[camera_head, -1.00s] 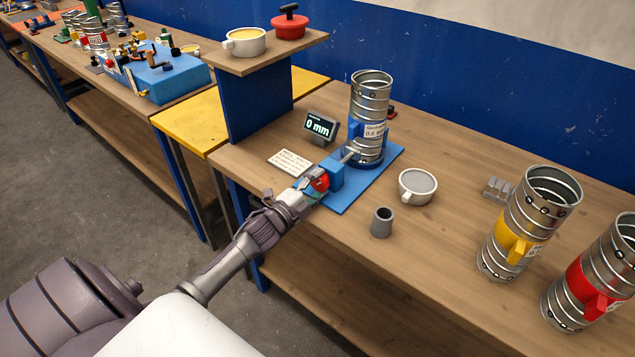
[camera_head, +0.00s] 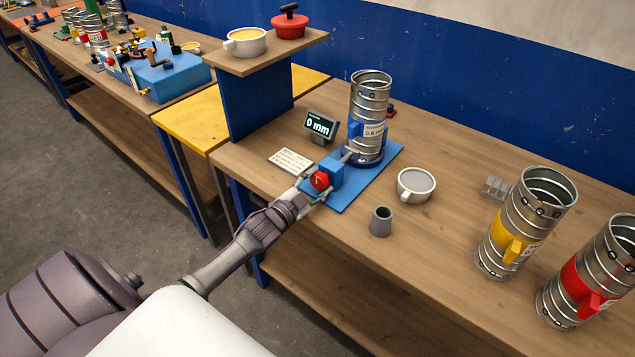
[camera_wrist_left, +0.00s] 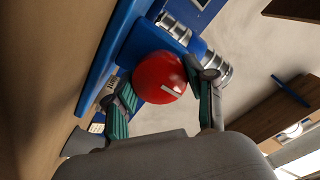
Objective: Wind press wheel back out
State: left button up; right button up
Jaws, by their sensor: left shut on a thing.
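The red press wheel (camera_head: 320,181) sits on the near end of the blue press block (camera_head: 331,171). It also shows in the left wrist view (camera_wrist_left: 160,78) as a round red knob with a pale mark. My left gripper (camera_head: 313,189) is shut on the wheel, a finger on each side of it. A silver spiral duct with a blue tab (camera_head: 370,100) stands upright at the far end of the blue base plate (camera_head: 352,198). A metal rod runs from the block towards the duct's foot. A display (camera_head: 320,125) reads 0 mm. My right gripper is not in view.
A grey cup (camera_head: 381,221) and a white mug (camera_head: 416,185) stand right of the press. Ducts with a yellow tab (camera_head: 525,222) and a red tab (camera_head: 598,270) stand further right. A raised shelf (camera_head: 262,62) stands at the back left, beside a written card (camera_head: 290,160).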

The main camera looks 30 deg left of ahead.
pick_arm(q)
jog(key=shift+f, duration=0.1)
dwell(0.4)
jog(key=o, duration=1.2)
jog(key=shift+c, duration=0.2)
jog(key=shift+s, duration=0.1)
jog(key=s+a, duration=0.1)
jog(key=s, duration=1.1)
jog(key=shift+w+f, duration=0.1)
